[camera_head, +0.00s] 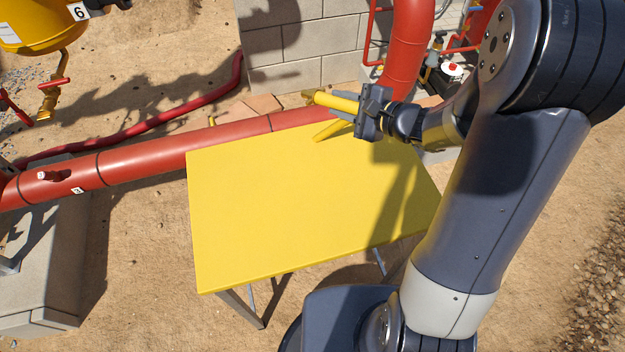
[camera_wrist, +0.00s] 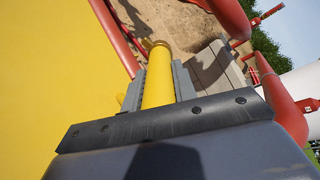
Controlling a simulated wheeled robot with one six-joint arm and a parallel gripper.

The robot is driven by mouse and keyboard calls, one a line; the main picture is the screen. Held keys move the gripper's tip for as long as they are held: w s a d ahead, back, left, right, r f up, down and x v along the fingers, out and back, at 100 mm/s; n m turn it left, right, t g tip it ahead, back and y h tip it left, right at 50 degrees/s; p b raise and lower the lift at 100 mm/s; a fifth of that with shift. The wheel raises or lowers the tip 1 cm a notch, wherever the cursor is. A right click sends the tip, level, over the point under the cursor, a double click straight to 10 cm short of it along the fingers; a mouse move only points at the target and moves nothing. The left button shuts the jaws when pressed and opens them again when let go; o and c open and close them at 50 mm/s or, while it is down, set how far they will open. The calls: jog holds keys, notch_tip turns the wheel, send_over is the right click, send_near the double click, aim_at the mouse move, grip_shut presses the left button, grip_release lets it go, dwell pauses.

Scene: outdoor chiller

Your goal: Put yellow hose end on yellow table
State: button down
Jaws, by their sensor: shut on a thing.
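The yellow hose end (camera_head: 336,102) is a yellow tube with a brass-coloured tip. My gripper (camera_head: 362,112) is shut on it, over the far right part of the yellow table (camera_head: 290,210). In the wrist view the hose end (camera_wrist: 158,80) lies between the two grey fingers (camera_wrist: 160,84) and points away from the camera. A second yellow length (camera_head: 331,130) shows just below it in the head view. I cannot tell whether the hose end touches the table top. The table also fills the left of the wrist view (camera_wrist: 50,70).
A large red pipe (camera_head: 130,165) runs behind the table's far edge. Another red pipe (camera_head: 405,45) rises beside a grey block wall (camera_head: 300,45) at the back. A yellow tank (camera_head: 45,25) is at the upper left. Most of the table top is bare.

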jog(key=s+a+f+n+g+h, duration=0.1)
jog(key=s+a+n+g+h, duration=0.2)
jog(key=s+n+g+h, duration=0.6)
jog(key=d+r+n+h, duration=0.3)
jog(key=d+n, duration=0.8)
jog(key=d, duration=0.2)
notch_tip(320, 180, down, 10)
jog(key=shift+w+d+p, duration=0.15)
jog(key=shift+d+p, duration=0.1)
jog(key=shift+p, duration=0.2)
jog(key=c, duration=1.1)
grip_release()
jog(key=shift+c, duration=0.2)
